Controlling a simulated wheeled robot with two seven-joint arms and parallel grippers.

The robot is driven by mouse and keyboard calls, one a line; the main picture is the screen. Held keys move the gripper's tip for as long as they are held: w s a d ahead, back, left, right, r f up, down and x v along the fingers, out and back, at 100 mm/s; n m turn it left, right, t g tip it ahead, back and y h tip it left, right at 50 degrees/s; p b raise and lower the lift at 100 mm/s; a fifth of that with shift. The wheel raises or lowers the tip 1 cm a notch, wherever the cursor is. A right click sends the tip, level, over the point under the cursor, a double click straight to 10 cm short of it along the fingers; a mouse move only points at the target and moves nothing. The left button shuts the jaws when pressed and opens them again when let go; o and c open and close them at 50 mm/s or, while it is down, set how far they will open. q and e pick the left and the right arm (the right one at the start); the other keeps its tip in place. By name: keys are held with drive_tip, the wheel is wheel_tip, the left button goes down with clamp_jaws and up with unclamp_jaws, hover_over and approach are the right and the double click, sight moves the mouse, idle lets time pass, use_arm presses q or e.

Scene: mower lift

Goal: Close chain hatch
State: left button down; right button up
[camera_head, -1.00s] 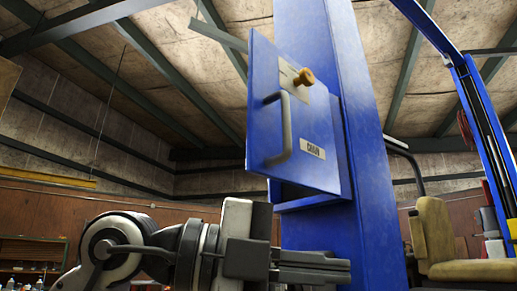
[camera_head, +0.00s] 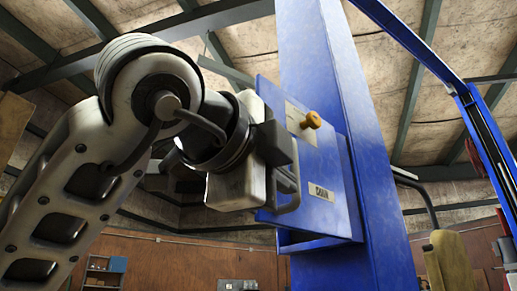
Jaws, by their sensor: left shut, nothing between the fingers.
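The blue chain hatch (camera_head: 328,168) is a flat door with a "CHAIN" label (camera_head: 321,192), on the side of the blue lift column (camera_head: 345,100). It stands ajar, its panel off the blue frame (camera_head: 310,244) below and behind it. An orange-brown knob (camera_head: 311,120) sits on a light plate near its top. The grey handle (camera_head: 294,200) is partly hidden by my left gripper (camera_head: 287,180). That gripper is shut and empty, in front of the door's left part by the handle; I cannot tell whether it touches. My right gripper is not in view.
A second blue lift post (camera_head: 490,135) stands at the right. A tan seat (camera_head: 449,262) is at the lower right. A shelf (camera_head: 103,271) stands by the back wall. My left arm fills the picture's left side.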

use_arm(q)
drive_tip(key=w, duration=0.1)
drive_tip(key=w+a+p, duration=0.1)
drive_tip(key=w, duration=0.1)
drive_tip(key=w+p, duration=0.1)
drive_tip(key=shift+w+a, duration=0.35)
drive_tip(key=shift+a, duration=0.05)
drive_tip(key=shift+a, duration=0.15)
